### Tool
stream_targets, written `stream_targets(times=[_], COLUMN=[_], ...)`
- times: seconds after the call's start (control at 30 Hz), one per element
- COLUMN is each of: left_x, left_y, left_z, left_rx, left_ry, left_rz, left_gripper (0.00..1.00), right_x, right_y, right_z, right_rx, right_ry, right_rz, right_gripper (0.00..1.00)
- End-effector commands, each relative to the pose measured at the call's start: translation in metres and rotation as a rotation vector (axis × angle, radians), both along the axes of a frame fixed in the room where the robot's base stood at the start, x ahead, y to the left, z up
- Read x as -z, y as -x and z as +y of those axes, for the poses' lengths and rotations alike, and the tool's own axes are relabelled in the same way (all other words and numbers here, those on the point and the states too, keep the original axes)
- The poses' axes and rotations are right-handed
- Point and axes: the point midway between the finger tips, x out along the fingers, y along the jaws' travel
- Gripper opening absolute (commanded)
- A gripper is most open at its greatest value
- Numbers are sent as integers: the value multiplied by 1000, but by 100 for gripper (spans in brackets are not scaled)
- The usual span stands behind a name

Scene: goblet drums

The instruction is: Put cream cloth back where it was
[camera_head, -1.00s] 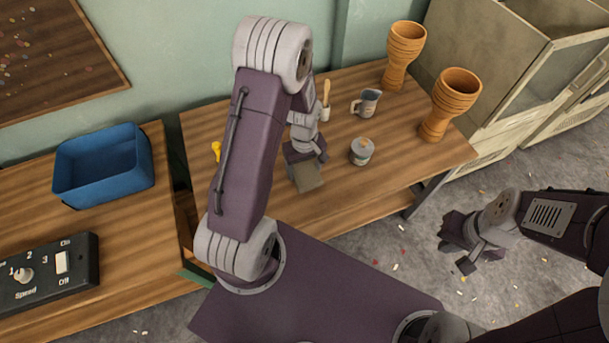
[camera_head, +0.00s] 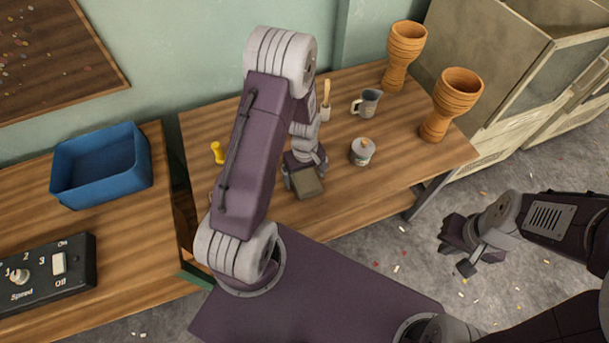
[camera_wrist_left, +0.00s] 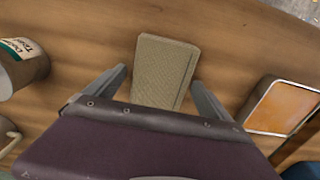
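The cream cloth (camera_head: 307,184) is a folded, greyish-beige rectangle near the front of the wooden table. It also shows in the left wrist view (camera_wrist_left: 163,72), with wood around it. My left gripper (camera_head: 305,170) is just behind and above the cloth. In the left wrist view its two fingers (camera_wrist_left: 158,78) stand apart on either side of the cloth, with a narrow gap visible at the left finger. My right gripper (camera_head: 461,246) hangs over the floor at the right, away from the table, with its fingers apart and nothing between them.
A lidded jar (camera_head: 362,151) stands right of the cloth, with a grey jug (camera_head: 367,103) behind it. Two goblet drums (camera_head: 403,55) (camera_head: 449,104) stand at the table's right. A yellow object (camera_head: 217,152) is left of my arm. A blue bin (camera_head: 101,166) sits on the left table.

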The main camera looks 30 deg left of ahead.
Motion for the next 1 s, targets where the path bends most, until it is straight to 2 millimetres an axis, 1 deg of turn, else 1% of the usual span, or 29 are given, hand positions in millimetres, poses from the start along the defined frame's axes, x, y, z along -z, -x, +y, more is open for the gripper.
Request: stream_targets(times=[0.07,0.17,0.3,0.4,0.5,0.63,0.8,0.87,0.93,1.0], left_x=[-6,-23,-61,-86,-106,-120,-125,-131,-146,-159], left_y=[0,-1,-2,-1,-1,-1,0,7,24,47], left_z=[0,0,0,0,0,0,0,-6,-20,-34], left_rx=[0,0,0,0,0,0,6,72,257,475], left_ry=[0,-1,-1,0,0,0,0,0,-3,-9], left_rz=[0,-5,-6,-6,-4,-1,0,-11,-38,-67], left_gripper=[94,94,94,94,94,94,94,94,94,94], right_x=[-4,-8,-18,-23,-27,-29,-29,-29,-29,-29], right_y=[0,0,0,0,0,0,0,0,0,0], right_z=[0,0,0,0,0,0,0,0,0,0], right_rx=[0,0,0,0,0,0,0,0,0,0], right_ry=[0,0,0,0,0,0,0,0,0,0], right_rz=[0,0,0,0,0,0,0,0,0,0], right_gripper=[0,0,0,0,0,0,0,0,0,0])
